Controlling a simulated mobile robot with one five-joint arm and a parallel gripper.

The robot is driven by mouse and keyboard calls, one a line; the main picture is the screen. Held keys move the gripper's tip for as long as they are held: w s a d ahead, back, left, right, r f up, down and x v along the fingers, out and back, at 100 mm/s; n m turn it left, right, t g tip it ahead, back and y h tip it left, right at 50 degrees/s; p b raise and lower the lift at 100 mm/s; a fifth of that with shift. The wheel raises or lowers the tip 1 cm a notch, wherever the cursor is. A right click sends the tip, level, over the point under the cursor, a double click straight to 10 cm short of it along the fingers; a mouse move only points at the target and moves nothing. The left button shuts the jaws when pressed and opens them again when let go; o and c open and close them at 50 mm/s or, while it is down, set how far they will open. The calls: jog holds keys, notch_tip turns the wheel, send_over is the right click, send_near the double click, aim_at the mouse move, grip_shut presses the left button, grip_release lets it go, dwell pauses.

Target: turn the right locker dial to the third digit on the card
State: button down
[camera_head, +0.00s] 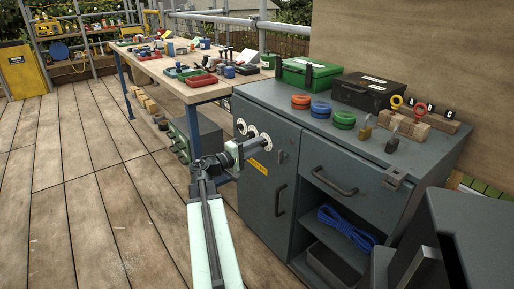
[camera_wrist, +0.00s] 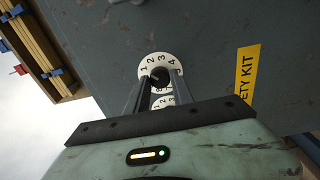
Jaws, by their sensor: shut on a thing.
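The grey metal locker (camera_head: 262,190) carries a row of white round dials on its left door. The right dial (camera_head: 267,141) is at the end of my gripper (camera_head: 255,147). In the wrist view this dial (camera_wrist: 146,64) shows the digits 1, 2, 3 and 4 around its rim. My gripper (camera_wrist: 158,78) is shut on its dark central knob, a finger on either side. The fingers hide part of the dial, and I cannot tell its set digit. Another dial (camera_wrist: 163,101) shows between the fingers. I cannot make out a card with readable digits.
A yellow label (camera_wrist: 246,75) ending "ETY KIT" is beside the dials. Green (camera_head: 305,75) and black (camera_head: 365,92) boxes and coloured rings stand on the locker top. A workbench (camera_head: 160,70) with tools is behind. The plank floor at left is clear.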

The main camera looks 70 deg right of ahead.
jog(key=m, duration=0.5)
jog(key=shift+w, duration=0.1)
dwell(0.5)
jog(key=c, duration=1.1)
grip_release()
jog(key=v, duration=0.7)
jog(key=shift+w+a+b, duration=0.25)
jog(key=shift+a+b, duration=0.05)
jog(key=shift+b, duration=0.05)
jog(key=shift+f, duration=0.15)
